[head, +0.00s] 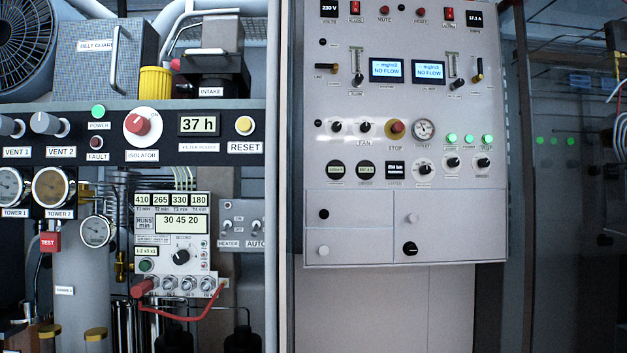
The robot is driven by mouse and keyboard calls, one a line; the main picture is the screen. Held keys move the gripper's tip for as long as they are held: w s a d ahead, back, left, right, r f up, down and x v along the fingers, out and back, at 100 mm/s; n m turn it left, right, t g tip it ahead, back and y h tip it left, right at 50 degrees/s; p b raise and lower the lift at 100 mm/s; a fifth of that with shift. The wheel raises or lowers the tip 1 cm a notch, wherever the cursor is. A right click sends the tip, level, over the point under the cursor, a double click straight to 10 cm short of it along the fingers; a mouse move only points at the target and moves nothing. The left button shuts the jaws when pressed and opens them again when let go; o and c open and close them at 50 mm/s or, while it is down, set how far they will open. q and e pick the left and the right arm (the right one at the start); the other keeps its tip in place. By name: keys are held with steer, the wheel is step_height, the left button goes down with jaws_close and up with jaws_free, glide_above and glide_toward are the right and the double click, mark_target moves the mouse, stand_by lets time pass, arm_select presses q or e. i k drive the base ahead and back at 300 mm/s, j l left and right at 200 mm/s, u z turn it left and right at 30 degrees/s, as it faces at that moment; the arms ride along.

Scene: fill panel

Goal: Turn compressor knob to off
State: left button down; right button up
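No knob carries a label that I can read as compressor, so I cannot tell which one it is. The white panel (340,240) has black knobs with white pointers, including a left one (337,126), one beside it (365,127), a lower one (424,169), and two at right (453,162) and (483,162). A black knob (410,249) sits on the lower drawer area. On the left unit, a red isolator knob (138,125) sits on a white disc marked ON. Neither of my grippers is in view.
A red stop button (397,128) and a gauge (424,131) sit mid-panel. Two blue screens (387,70) and (429,71) read NO FLOW. Green lights (469,139) are lit. A vertical post (279,180) separates the units. A red cable (185,315) loops below the white tester (172,245).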

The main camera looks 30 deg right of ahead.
mark_target(453, 162)
steer(key=z, duration=1.55)
